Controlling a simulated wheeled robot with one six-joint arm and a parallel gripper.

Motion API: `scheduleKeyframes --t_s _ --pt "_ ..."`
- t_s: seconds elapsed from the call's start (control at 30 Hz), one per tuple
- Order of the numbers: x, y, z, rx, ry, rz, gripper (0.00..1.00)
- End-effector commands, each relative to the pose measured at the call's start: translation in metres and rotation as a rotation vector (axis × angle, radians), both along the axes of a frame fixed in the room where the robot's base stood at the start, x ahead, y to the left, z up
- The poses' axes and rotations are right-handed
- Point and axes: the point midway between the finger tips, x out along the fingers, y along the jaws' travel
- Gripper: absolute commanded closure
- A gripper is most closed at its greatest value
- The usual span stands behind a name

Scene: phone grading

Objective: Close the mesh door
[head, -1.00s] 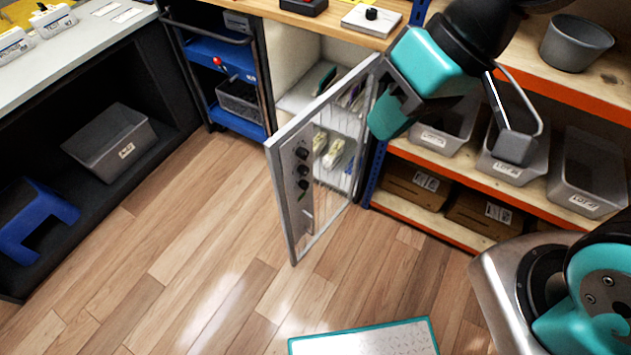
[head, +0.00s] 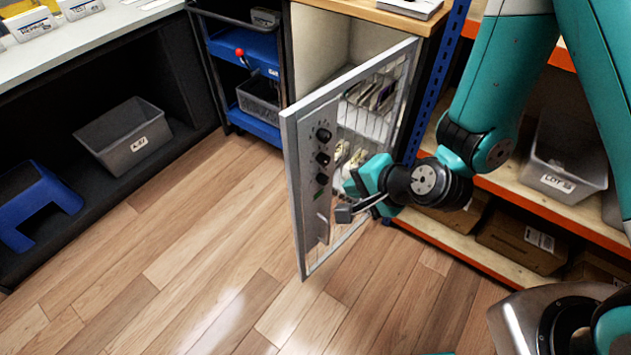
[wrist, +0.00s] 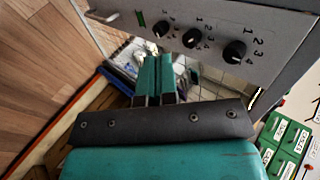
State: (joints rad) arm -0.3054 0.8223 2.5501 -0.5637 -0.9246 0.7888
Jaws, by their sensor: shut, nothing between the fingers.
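The mesh door (head: 309,160) stands open, swung out from the cabinet (head: 320,45) below the wooden top. It has a grey frame, wire mesh and a panel with several black knobs (head: 323,158) along its free edge. My gripper (head: 362,178) is in front of the lower mesh, right of the knob panel, in the head view. In the wrist view my gripper's teal fingers (wrist: 155,70) are together and empty, pointing at the mesh just below the knob panel (wrist: 210,35). I cannot tell whether the fingertips touch the door.
Blue trolley shelves (head: 245,70) stand left of the cabinet. A blue stool (head: 35,200) and a grey bin (head: 125,138) are at the left. An orange-edged shelf rack (head: 520,195) with bins is at the right. The wooden floor (head: 200,260) left of the door is clear.

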Motion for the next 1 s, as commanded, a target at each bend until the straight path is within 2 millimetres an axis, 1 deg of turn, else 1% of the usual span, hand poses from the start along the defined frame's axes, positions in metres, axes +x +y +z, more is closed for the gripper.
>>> scheduleKeyframes --t_s 0.03,0.2,0.27,0.5,0.6,0.63,0.8,1.0 --pt "0.003 0.003 -0.009 0.0 -0.007 0.003 1.0" --pt "0.009 0.007 -0.016 -0.002 -0.006 -0.004 1.0" --pt "0.015 0.013 -0.019 -0.004 0.0 -0.005 1.0" --pt "0.04 0.037 -0.052 -0.005 0.001 -0.004 1.0" --pt "0.051 0.047 -0.062 -0.004 -0.002 -0.003 1.0" --pt "0.055 0.051 -0.059 -0.002 -0.004 -0.003 1.0" --pt "0.071 0.065 -0.06 -0.004 -0.002 -0.004 1.0" --pt "0.077 0.071 -0.06 -0.003 0.0 -0.007 1.0"
